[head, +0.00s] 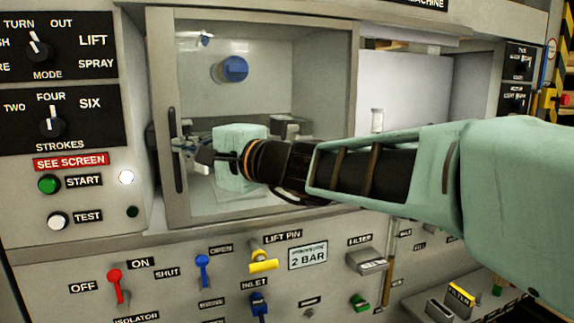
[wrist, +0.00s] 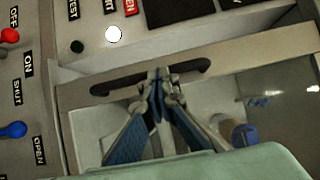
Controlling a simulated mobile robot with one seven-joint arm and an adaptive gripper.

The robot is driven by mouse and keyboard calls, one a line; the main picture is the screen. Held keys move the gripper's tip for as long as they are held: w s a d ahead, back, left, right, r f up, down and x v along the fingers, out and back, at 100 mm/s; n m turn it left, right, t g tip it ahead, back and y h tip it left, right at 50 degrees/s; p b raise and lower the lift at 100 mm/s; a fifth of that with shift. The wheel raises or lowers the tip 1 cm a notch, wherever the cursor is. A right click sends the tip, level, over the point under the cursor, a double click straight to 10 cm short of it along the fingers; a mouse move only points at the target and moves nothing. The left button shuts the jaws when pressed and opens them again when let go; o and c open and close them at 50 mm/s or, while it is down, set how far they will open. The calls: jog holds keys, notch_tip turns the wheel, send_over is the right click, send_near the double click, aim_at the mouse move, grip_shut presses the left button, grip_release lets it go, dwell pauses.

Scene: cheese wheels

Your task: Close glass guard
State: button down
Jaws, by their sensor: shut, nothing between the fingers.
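The glass guard (head: 335,60) is a clear pane in a grey metal frame, standing in front of the left part of the machine's bay. A dark upright bar handle (head: 172,150) is on its left frame member. The handle also shows in the wrist view (wrist: 121,85), lying across the picture. My gripper (head: 183,148) is shut and empty, its fingertips beside the handle's middle. In the wrist view my gripper (wrist: 163,76) overlaps the handle, hiding its middle; I cannot tell whether they touch. My forearm crosses in front of the pane's lower right.
Right of the guard the bay (head: 405,85) shows a pale, uncovered opening with a small clear cylinder (head: 377,120). A blue round knob (head: 235,69) shows through the glass. A switch panel (head: 75,150) stands left; levers, including a red one (head: 116,285), line the front below.

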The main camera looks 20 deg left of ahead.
aim_at(162, 148)
jog(key=shift+s+a+b, duration=0.45)
jog(key=shift+s+a, duration=0.2)
jog(key=shift+a, duration=0.25)
jog(key=shift+s+a+b, duration=0.45)
jog(key=shift+s+a, duration=0.15)
jog(key=shift+a, duration=0.25)
jog(key=shift+w, duration=0.15)
